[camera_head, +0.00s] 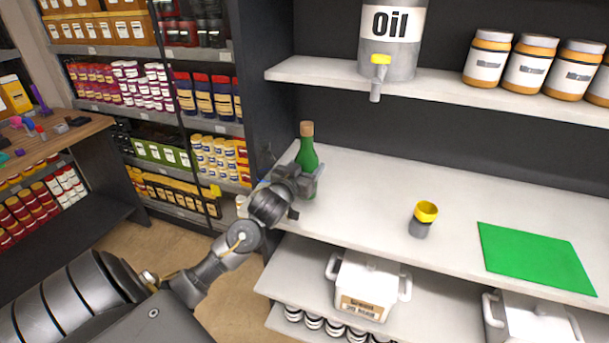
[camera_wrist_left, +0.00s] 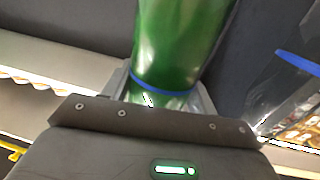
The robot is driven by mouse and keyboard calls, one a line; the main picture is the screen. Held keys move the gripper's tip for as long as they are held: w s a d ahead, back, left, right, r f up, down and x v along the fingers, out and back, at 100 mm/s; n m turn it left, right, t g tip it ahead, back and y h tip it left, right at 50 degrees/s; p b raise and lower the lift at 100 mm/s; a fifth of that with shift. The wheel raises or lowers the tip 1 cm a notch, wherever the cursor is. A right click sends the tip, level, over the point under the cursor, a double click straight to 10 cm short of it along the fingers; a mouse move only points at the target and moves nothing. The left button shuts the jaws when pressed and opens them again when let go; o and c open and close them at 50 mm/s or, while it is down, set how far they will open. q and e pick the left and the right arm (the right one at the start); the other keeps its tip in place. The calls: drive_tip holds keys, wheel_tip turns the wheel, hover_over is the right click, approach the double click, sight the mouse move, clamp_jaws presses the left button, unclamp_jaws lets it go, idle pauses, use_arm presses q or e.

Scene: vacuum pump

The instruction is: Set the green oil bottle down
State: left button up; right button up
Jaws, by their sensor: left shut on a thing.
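The green oil bottle (camera_head: 307,156) with a cork-brown top stands upright at the left end of the white shelf in the head view. My left gripper (camera_head: 306,184) is shut on its lower part. In the left wrist view the green bottle (camera_wrist_left: 182,45) fills the space between the two fingers of my left gripper (camera_wrist_left: 165,98). My right gripper is not in view.
A green mat (camera_head: 535,258) lies at the right of the white shelf (camera_head: 370,185). A grey cup with a yellow rim (camera_head: 424,216) stands left of it. Above are an oil tank (camera_head: 392,45) with a yellow tap and several jars (camera_head: 530,62). The shelf between bottle and cup is clear.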

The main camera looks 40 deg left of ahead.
use_arm(q)
drive_tip(key=shift+a+f+p, duration=0.25)
drive_tip(key=shift+f+p, duration=0.1)
drive_tip(key=shift+f, duration=0.45)
drive_tip(key=shift+a+f+p, duration=0.25)
drive_tip(key=shift+f+p, duration=0.05)
drive_tip(key=shift+f, duration=0.95)
drive_tip(key=o, duration=1.2)
drive_tip(key=shift+f, duration=0.15)
drive_tip(key=shift+c, duration=0.2)
drive_tip(key=b+v, duration=0.2)
drive_tip(key=v, duration=1)
drive_tip(key=shift+b, duration=0.35)
